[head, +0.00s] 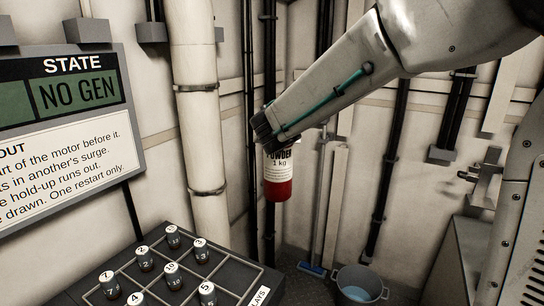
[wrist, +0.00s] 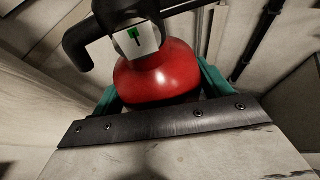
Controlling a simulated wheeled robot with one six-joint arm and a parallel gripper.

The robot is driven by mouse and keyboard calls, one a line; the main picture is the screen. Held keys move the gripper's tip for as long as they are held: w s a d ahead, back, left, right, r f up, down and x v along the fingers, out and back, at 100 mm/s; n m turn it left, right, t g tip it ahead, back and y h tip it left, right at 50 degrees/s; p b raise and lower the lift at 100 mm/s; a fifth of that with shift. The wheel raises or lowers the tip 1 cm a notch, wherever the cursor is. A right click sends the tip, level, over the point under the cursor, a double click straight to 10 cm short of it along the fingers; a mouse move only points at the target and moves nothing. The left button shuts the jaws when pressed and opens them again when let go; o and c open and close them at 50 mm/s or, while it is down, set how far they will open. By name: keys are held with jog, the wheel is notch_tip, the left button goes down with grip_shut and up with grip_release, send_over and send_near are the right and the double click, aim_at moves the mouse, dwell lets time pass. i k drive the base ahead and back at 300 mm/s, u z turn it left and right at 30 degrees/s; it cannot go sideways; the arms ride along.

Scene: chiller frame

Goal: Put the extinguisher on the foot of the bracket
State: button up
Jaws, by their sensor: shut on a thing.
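The extinguisher (head: 278,185) is a small red cylinder with a pale label reading "POWDER 1 kg". It hangs upright in the air in the middle of the head view, below the end of my arm. In the wrist view its red shoulder and black handle fill the middle, and the extinguisher (wrist: 158,70) sits between teal fingers. My gripper (wrist: 160,88) is shut on it. In the head view the arm's end hides the extinguisher's top. I cannot make out the bracket or its foot in either view.
A dark rack with several numbered relays (head: 228,280) stands at the lower left. A sign panel (head: 60,130) hangs at the left. A thick pale pipe (head: 200,120) runs down the wall. A grey bucket (head: 358,290) and a blue broom (head: 311,269) are on the floor.

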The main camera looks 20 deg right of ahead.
aim_at(483, 205)
jog(key=z, duration=0.65)
jog(key=i, duration=0.5)
jog(key=z, duration=0.95)
jog(key=i, duration=0.75)
jog(key=z, duration=0.3)
